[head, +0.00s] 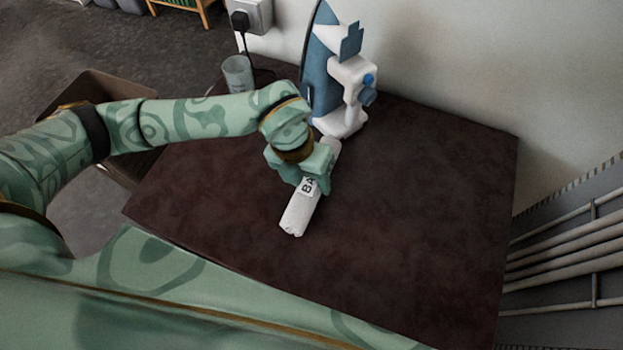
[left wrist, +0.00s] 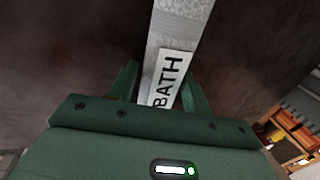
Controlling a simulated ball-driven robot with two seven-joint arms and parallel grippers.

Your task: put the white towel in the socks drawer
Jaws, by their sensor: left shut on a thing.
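My left gripper (head: 313,182) is shut around the middle of the towel, over the dark tabletop (head: 400,220). I cannot tell whether the towel touches the tabletop. My right gripper is not in view. No drawer marked for socks can be made out.
A blue and white iron (head: 345,90) stands upright at the back of the table. A clear cup (head: 238,75) stands near the back left corner. A brown bin (head: 98,88) is on the floor at left. Grey pipes (head: 570,250) run along the right. The table's right half is clear.

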